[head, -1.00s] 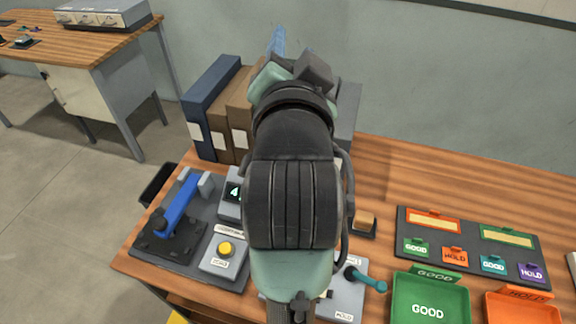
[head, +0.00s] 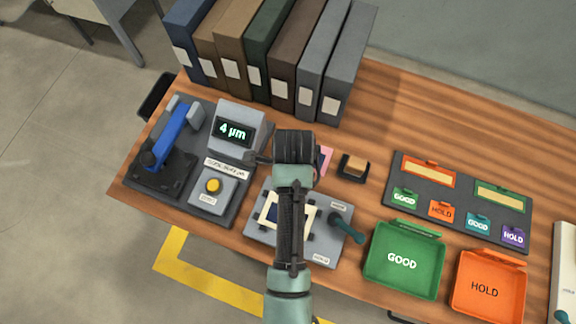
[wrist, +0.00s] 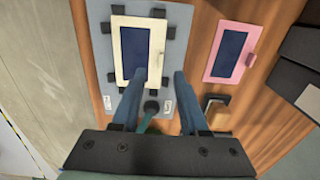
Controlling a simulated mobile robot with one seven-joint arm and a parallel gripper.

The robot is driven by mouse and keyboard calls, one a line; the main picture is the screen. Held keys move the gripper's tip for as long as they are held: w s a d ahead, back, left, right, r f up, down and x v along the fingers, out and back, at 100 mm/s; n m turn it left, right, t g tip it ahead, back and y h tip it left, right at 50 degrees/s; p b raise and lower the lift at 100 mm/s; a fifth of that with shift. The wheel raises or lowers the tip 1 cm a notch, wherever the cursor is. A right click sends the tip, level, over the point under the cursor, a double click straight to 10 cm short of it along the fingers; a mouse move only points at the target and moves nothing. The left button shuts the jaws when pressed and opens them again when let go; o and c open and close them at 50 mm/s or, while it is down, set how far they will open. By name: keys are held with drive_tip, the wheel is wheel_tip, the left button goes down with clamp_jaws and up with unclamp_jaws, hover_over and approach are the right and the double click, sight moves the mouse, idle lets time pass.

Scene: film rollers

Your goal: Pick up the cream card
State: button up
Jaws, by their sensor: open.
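The cream card (wrist: 127,47) is a cream frame around a dark blue window with a small cream tab on its right side. It lies on a grey fixture (wrist: 176,42) between small black clamps. In the head view its cream edge (head: 268,211) shows, partly behind my arm. My gripper (wrist: 158,77) is open and empty in the wrist view. Its two fingers point at the card's lower end and overlap it in the picture. I cannot tell their height above it. In the head view the fingers are hidden.
A pink card (wrist: 245,33) lies right of the fixture, by a tan-topped block (head: 355,165). A teal-handled lever (head: 345,227) stands on the fixture. Left is a gauge reading 4 µm (head: 233,131). Green GOOD (head: 404,284) and orange HOLD (head: 488,310) trays sit right. Binders (head: 295,62) line the back.

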drive_tip(key=shift+w+f, duration=0.1)
drive_tip(key=shift+f, duration=3.4)
clamp_jaws()
